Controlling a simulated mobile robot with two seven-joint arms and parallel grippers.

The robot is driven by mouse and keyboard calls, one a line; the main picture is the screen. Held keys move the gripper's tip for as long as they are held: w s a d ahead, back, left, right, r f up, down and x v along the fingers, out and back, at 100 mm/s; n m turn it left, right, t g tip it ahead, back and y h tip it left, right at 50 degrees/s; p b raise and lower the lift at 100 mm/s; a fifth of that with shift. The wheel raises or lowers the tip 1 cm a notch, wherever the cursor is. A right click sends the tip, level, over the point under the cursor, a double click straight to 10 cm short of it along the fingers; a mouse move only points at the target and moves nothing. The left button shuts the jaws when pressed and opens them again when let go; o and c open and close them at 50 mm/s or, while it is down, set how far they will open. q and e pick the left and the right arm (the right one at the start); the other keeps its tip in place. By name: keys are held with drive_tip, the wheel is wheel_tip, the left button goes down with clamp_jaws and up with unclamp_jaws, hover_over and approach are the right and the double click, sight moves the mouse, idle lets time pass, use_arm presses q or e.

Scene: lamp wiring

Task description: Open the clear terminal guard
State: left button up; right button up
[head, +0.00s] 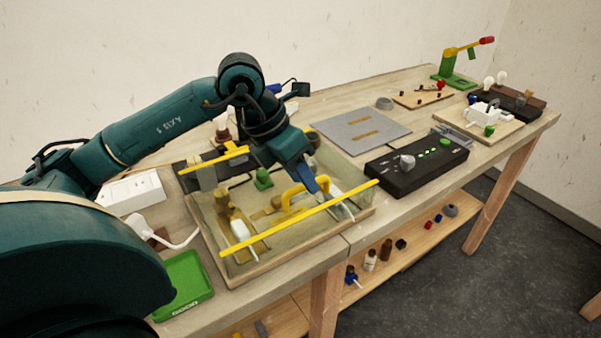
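The clear terminal guard (336,207) is a see-through cover with yellow bars along its front and back edges. It lies over the wooden-based box on the near part of the bench and looks down. Its yellow arched handle (291,191) stands near the middle. My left gripper (322,187) reaches down from above, with its fingers at the right end of the handle. I cannot tell whether the fingers touch or grip it. Parts with white and brass pieces show blurred through the guard. My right gripper is not in view.
A black control box (410,173) with green buttons stands close right of the guard. A grey mat (361,130) lies behind it. A green tray (183,286), a white socket block (131,191) and a white cable (186,240) are at left. More fixtures stand at the far right.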

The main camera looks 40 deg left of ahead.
use_arm(q)
drive_tip(key=shift+c, duration=0.4)
clamp_jaws()
